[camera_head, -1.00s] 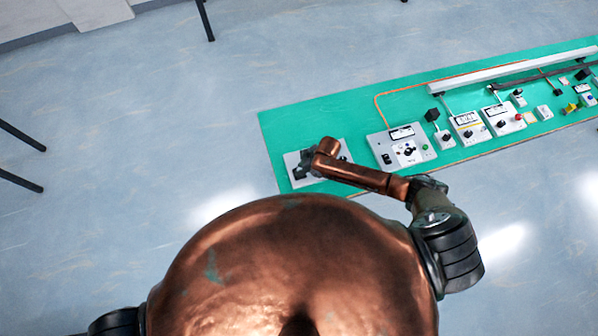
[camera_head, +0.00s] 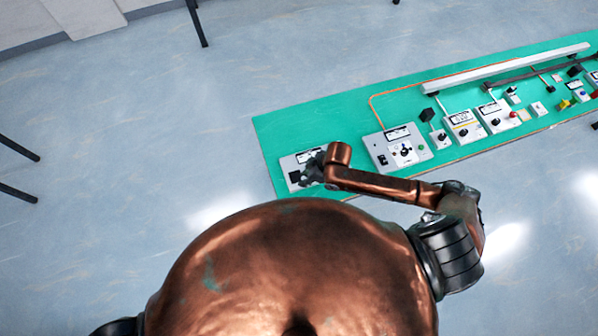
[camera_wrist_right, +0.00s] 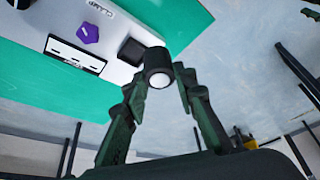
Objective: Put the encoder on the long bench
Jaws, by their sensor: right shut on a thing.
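The long bench (camera_head: 350,108) has a green top and runs from the centre to the upper right in the head view. It also shows in the wrist view (camera_wrist_right: 165,20). My right gripper (camera_head: 314,172) is over the near left end of the bench, at the leftmost grey panel. In the wrist view, my right gripper (camera_wrist_right: 160,88) is shut on a short dark cylinder with a white round end, which I take to be the encoder (camera_wrist_right: 157,66). Whether it touches the panel or bench is unclear. My left gripper is not in view.
The leftmost panel (camera_head: 291,162) carries a display and dark parts; a purple knob (camera_wrist_right: 88,33) shows in the wrist view. More control boxes (camera_head: 380,152) and a white rail (camera_head: 500,69) stand farther right. Green surface behind the leftmost panel is bare.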

